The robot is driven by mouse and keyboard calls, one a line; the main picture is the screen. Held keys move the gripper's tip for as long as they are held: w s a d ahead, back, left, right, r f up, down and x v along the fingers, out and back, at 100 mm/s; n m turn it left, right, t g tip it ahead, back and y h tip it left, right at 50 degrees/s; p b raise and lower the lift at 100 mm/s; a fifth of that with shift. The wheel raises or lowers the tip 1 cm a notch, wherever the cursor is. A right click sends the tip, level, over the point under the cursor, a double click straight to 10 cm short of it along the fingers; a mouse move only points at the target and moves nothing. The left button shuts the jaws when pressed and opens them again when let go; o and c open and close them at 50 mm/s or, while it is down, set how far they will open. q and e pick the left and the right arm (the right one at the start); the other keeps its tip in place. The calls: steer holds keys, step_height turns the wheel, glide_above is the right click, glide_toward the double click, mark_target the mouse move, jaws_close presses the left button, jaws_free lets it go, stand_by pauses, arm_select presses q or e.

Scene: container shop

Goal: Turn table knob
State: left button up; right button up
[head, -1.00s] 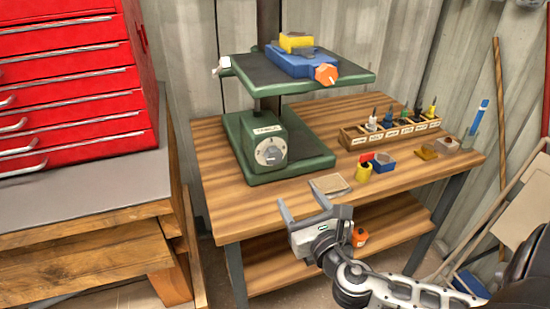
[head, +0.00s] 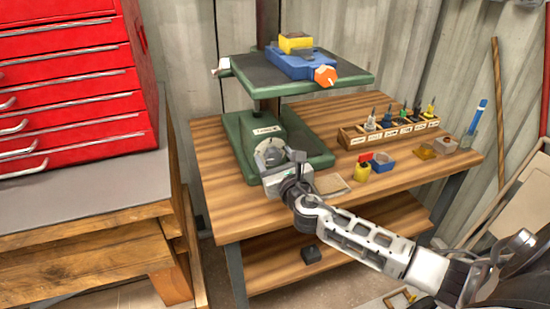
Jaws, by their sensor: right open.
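The table knob is a grey knob on a pale round dial (head: 266,150) on the front of a green box labelled TABLE (head: 259,131), at the foot of the green drill press (head: 312,153). My right gripper (head: 270,163) is open right in front of the dial, its fingers pointing at it. The gripper covers the lower right part of the dial, and I cannot tell whether the fingers touch the knob. My left gripper is not in view.
The green press table (head: 350,82) juts out above, carrying a blue vise (head: 290,64) with an orange knob (head: 325,76). A wooden rack (head: 352,138) of bits and several small blocks stand right on the workbench (head: 225,205). A red tool chest (head: 75,80) is at left.

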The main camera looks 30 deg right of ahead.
steer(key=shift+w, duration=0.15)
steer(key=shift+c, duration=0.2)
steer(key=c, duration=0.9)
